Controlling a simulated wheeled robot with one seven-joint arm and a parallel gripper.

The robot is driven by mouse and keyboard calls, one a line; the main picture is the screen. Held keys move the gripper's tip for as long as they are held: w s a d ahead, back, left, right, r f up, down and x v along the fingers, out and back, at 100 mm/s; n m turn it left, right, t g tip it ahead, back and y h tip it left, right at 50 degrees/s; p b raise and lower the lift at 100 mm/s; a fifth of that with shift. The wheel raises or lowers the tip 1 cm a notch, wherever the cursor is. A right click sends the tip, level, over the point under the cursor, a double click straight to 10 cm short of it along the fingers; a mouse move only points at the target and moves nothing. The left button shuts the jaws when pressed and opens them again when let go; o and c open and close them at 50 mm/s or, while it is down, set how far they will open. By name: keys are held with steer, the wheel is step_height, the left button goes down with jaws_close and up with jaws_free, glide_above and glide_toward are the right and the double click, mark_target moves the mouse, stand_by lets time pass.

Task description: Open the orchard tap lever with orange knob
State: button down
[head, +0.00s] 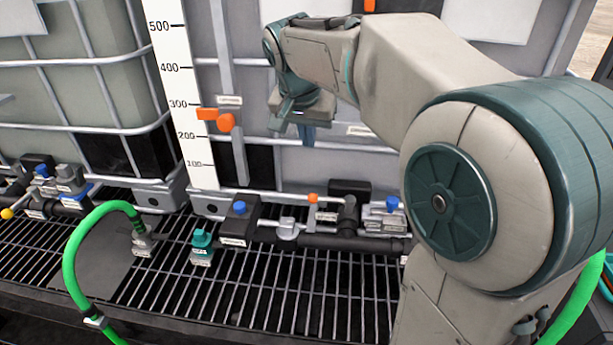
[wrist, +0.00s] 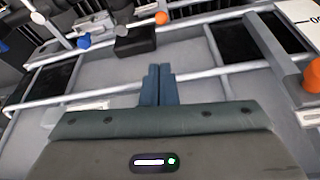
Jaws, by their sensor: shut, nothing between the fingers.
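A small orange knob (head: 313,198) tops a short upright lever on the dark pipe manifold (head: 330,241) in front of the grey tank. The label on it is too small to read. The orange knob also shows in the wrist view (wrist: 162,18), at the top middle. My gripper (head: 307,140) hangs in front of the tank, above the knob in the head view and apart from it. In the wrist view its blue fingers (wrist: 158,70) are together and empty, with the knob beyond their tips.
Blue-knobbed valves (head: 239,208) (head: 391,204) flank the orange-knobbed lever. A larger orange handle (head: 225,122) sits beside the white level scale (head: 182,90). A green hose (head: 70,260) and a teal fitting (head: 201,240) are at the left, over the grating (head: 290,290).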

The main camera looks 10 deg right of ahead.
steer(key=p, duration=0.1)
glide_toward(331, 200)
steer(key=w+f, duration=0.2)
steer(key=w+a+f, duration=0.1)
steer(key=w+f, duration=0.3)
steer(key=f, duration=0.1)
steer(key=shift+w+a, duration=0.35)
steer(key=shift+w, duration=0.05)
